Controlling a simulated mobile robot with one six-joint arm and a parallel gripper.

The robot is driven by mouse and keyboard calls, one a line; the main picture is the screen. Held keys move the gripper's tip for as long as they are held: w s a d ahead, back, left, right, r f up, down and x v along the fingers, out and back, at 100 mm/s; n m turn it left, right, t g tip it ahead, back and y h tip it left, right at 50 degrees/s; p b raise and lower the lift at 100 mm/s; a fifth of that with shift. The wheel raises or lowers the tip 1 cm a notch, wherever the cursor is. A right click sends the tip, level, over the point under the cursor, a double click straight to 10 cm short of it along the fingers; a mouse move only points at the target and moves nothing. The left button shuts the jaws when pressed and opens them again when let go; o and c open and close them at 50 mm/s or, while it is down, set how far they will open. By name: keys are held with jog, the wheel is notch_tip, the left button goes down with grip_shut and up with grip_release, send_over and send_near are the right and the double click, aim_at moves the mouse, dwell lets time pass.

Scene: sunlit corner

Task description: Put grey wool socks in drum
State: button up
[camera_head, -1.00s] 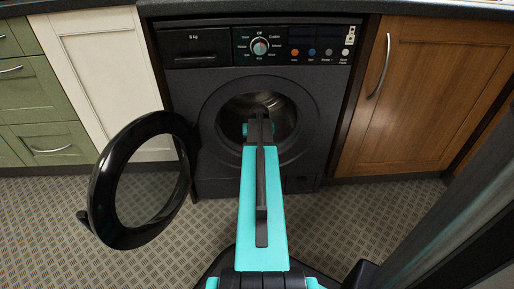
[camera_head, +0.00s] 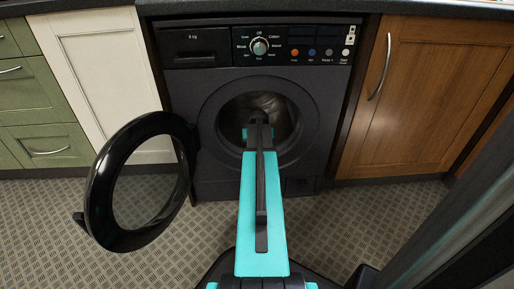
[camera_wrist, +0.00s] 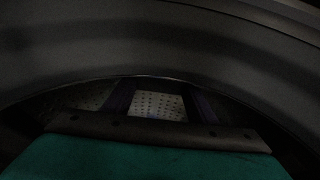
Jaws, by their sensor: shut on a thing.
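The drum (camera_head: 268,108) is the round metal hollow in the front of the dark washing machine (camera_head: 225,165). Its round black door (camera_head: 103,190) stands wide open to the left. My arm reaches straight to the opening, and the arm hides my fingers in the head view. In the wrist view my gripper (camera_wrist: 160,92) has its two dark fingers under the arched rim, with the perforated drum wall (camera_wrist: 160,105) showing between them. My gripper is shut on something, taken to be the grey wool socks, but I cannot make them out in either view.
A cream cupboard (camera_head: 95,70) and green drawers (camera_head: 30,105) stand to the left. A brown wooden cupboard (camera_head: 420,90) stands to the right. The patterned floor (camera_head: 350,215) is clear in front. The open door stands left of my arm.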

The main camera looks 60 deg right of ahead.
jog(key=shift+f, duration=0.25)
jog(key=o, duration=1.1)
jog(key=shift+r, duration=0.25)
jog(key=p+v, duration=0.3)
jog(key=v, duration=0.5)
jog(key=shift+r+p, duration=0.15)
jog(key=shift+p, duration=0.15)
jog(key=shift+w+d, duration=0.1)
jog(key=shift+d, duration=0.05)
jog(key=shift+w, duration=0.15)
